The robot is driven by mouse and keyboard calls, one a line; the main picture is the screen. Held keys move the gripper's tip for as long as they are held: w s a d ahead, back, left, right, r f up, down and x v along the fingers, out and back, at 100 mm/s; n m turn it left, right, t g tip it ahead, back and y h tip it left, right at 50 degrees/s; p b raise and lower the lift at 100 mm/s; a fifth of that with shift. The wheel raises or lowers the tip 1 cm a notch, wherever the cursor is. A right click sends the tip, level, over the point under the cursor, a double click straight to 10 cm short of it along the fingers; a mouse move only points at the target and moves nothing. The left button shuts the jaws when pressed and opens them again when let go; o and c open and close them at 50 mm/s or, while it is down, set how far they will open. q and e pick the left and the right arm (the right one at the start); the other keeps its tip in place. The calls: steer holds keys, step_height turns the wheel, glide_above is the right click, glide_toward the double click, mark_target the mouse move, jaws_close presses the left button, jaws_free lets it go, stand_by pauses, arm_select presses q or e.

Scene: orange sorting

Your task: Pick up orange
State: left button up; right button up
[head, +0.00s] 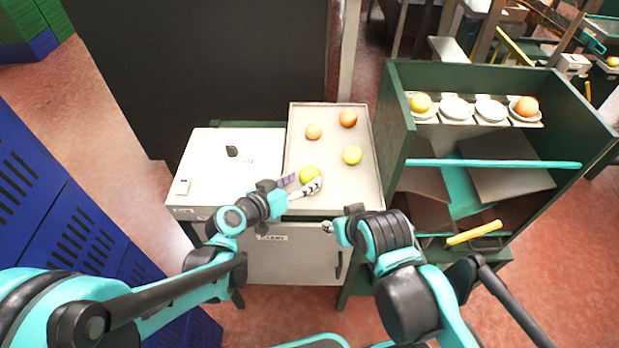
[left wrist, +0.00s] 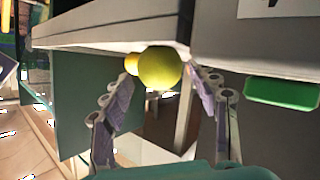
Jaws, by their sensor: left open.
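Two oranges (head: 348,118) (head: 313,131) lie in the far part of a shallow tray (head: 294,143). A yellow fruit (head: 352,155) lies at the tray's right, and a yellow-green fruit (head: 309,175) lies near its front. My left gripper (head: 303,184) is open at the yellow-green fruit, a finger on each side. In the left wrist view this fruit (left wrist: 160,68) sits between and just beyond the open fingers (left wrist: 160,82), with another yellow fruit (left wrist: 131,64) partly hidden behind it. My right gripper (head: 330,227) is low in front of the tray; its fingers are unclear.
A green shelf unit (head: 397,118) stands right of the tray. Its top row holds a yellow fruit (head: 420,103) and an orange (head: 526,106) on end plates, with two empty white plates (head: 456,108) (head: 490,110) between. A white surface (head: 215,160) lies left of the tray.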

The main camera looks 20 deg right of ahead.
arm_select(q)
steer(key=shift+x, duration=0.95)
steer(key=shift+w+d+f, duration=0.15)
steer(key=shift+w+d, duration=0.05)
steer(key=shift+d, duration=0.05)
steer(key=c, duration=1)
